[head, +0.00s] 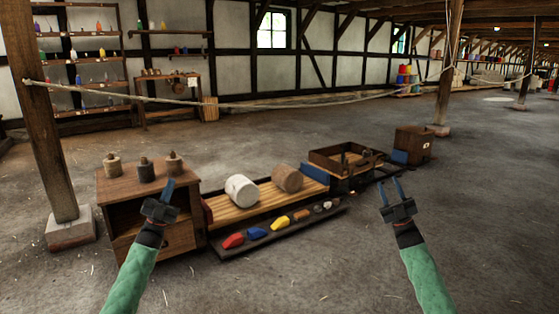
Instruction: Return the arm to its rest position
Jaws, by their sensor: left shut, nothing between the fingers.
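My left arm comes in from the lower left, and my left gripper (168,189) is shut and empty. In the picture it overlaps the right front of the wooden cabinet (120,196); I cannot tell the gap between them. My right arm comes in from the lower right. My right gripper (391,189) is open with its two blue fingers apart and nothing between them. It points up over bare floor, to the right of the low bench.
Weights (145,172) stand on the cabinet. A low bench (245,212) carries a white roll (241,190) and a brown roll (287,178). Coloured pieces (256,233) lie on a dark front ledge. A wooden tray (325,163) stands behind. A post (45,140) rises at left. The right floor is clear.

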